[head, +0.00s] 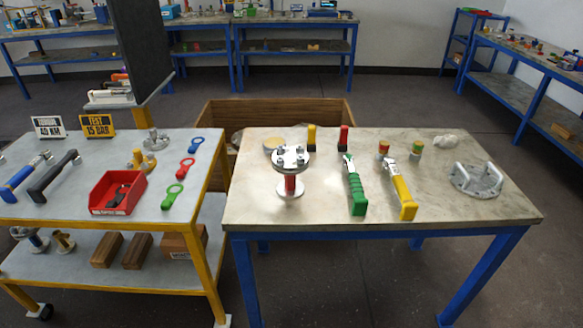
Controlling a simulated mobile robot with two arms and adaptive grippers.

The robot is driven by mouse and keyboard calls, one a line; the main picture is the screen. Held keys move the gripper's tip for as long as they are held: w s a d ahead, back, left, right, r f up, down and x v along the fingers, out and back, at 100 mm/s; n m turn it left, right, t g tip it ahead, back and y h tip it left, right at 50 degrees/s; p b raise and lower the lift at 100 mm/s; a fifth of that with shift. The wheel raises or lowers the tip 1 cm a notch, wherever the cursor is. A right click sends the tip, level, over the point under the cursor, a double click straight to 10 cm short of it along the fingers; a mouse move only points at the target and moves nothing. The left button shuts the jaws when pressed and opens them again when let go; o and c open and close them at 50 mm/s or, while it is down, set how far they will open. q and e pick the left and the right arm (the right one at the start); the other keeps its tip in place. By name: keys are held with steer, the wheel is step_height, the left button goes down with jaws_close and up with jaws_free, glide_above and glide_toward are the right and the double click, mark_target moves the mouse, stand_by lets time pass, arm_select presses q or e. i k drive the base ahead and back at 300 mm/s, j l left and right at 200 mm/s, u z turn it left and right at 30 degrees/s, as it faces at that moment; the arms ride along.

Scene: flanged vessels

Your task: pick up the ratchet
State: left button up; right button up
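Several long-handled tools are in view, and I cannot tell for sure which is the ratchet. On the right table (455,207) lie a green-handled tool (356,187) and a yellow-handled tool (402,190), both with metal heads pointing away from me. On the cart (60,205) at left lie a blue-handled tool (22,178) and a black-handled tool (53,176), side by side and slanted. All four lie free, with nothing on them. Neither of my grippers is in view.
A flanged vessel (290,172) stands left of the green-handled tool. A flange with handles (477,180) lies at the right. Red and yellow upright pieces stand behind. The cart holds a red bin (118,193) and colored ring tools (172,195).

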mark_target(360, 203)
steer(key=i+j+z, duration=0.35)
steer(key=i+j, duration=0.35)
